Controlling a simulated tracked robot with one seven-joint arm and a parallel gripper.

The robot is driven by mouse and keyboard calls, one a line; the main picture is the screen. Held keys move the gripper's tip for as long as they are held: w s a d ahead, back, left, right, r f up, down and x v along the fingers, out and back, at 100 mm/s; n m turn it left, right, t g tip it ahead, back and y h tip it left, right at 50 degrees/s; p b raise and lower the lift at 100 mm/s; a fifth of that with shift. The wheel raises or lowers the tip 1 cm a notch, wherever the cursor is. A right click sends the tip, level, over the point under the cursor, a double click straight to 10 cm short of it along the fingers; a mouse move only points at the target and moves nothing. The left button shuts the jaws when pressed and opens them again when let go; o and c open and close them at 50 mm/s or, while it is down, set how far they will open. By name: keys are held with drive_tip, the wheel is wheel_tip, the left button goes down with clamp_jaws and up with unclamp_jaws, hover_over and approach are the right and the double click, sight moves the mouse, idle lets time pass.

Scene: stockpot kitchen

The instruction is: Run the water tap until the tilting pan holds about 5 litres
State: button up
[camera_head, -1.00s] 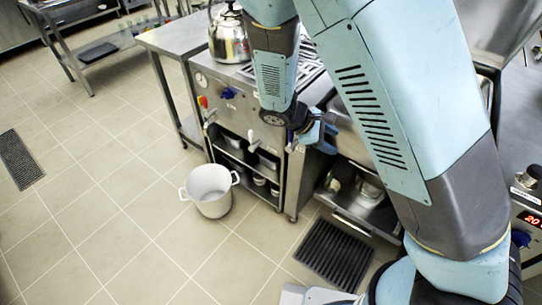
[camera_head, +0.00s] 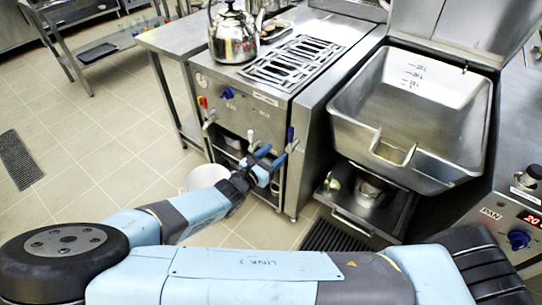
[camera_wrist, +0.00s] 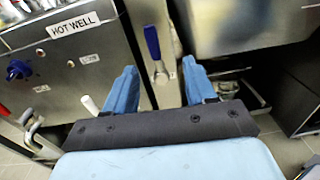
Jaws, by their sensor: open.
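The tilting pan (camera_head: 440,160) stands level at the right in the head view, with litre marks on its inner back wall. Its floor looks bare, and I cannot make out any water. A lever with a blue handle (camera_wrist: 153,42) points upward on the steel front between the hot well and the pan; it also shows in the head view (camera_head: 290,134). My gripper (camera_head: 280,152) is open and empty in front of this lever. In the wrist view its two blue fingers (camera_wrist: 159,72) stand either side of the lever, which looks just beyond their tips. No spout is clearly visible.
The hot well (camera_head: 245,110) has white and red handles and a blue knob. A kettle (camera_head: 233,38) stands on top. A white stockpot (camera_head: 207,176) on the floor is partly behind my arm. A control panel (camera_head: 505,220) is at the right. Open floor lies left.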

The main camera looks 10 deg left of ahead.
sight(289, 137)
drive_tip(key=shift+n+t+y, duration=0.3)
drive_tip(key=shift+n, duration=0.1)
drive_tip(key=shift+a+x, duration=0.15)
drive_tip(key=shift+x, duration=2.3)
drive_tip(key=shift+a+x, duration=0.2)
drive_tip(key=shift+x, duration=2.2)
drive_tip(key=shift+w, duration=0.15)
drive_tip(key=shift+c, duration=0.2)
clamp_jaws()
